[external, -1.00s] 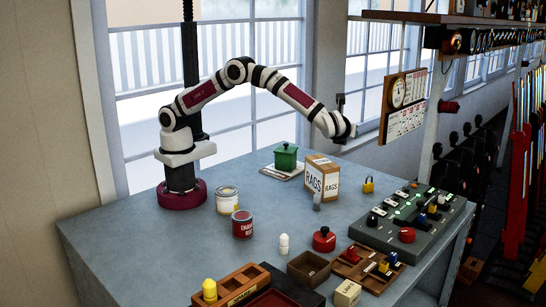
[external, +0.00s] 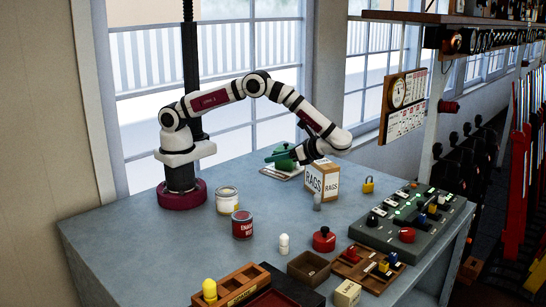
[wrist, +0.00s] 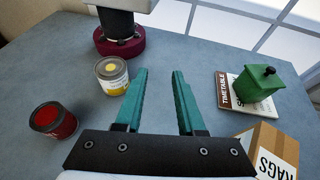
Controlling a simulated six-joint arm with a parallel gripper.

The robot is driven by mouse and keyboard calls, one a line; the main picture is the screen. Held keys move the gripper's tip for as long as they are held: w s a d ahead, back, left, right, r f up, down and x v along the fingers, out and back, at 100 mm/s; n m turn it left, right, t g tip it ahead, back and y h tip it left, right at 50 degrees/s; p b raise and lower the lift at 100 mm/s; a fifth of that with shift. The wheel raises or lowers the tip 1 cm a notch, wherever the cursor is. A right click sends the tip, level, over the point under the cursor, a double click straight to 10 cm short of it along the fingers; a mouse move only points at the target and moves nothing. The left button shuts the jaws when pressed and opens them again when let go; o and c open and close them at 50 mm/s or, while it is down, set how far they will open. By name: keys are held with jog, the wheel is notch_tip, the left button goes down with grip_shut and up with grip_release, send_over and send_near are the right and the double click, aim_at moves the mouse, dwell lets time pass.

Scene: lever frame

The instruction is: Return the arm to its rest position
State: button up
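My gripper (wrist: 160,74) is open, with nothing between its two teal fingers in the wrist view. In the external view my arm reaches out from its base and bends down over the table. The gripper is above the table near the green lidded box (external: 285,163), partly overlapping it in the picture. The fingers point back toward my base. In the wrist view the green box (wrist: 259,83) stands on a timetable booklet (wrist: 230,92), right of the fingers and apart from them.
The rags carton (external: 322,180) stands close by, below my wrist. A cream-labelled tin (external: 228,200) and a red enamel tin (external: 242,224) stand near my base. A control panel (external: 384,237), wooden trays and small items fill the front right. The table's left side is clear.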

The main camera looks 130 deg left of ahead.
jog(key=d+r+n+t+h, duration=0.2)
jog(key=d+n+t+h, duration=0.5)
jog(key=d+n+h, duration=0.2)
jog(key=shift+s+r+n, duration=0.15)
jog(key=shift+r+n, duration=0.05)
jog(key=shift+n, duration=0.4)
jog(key=shift+a, duration=0.1)
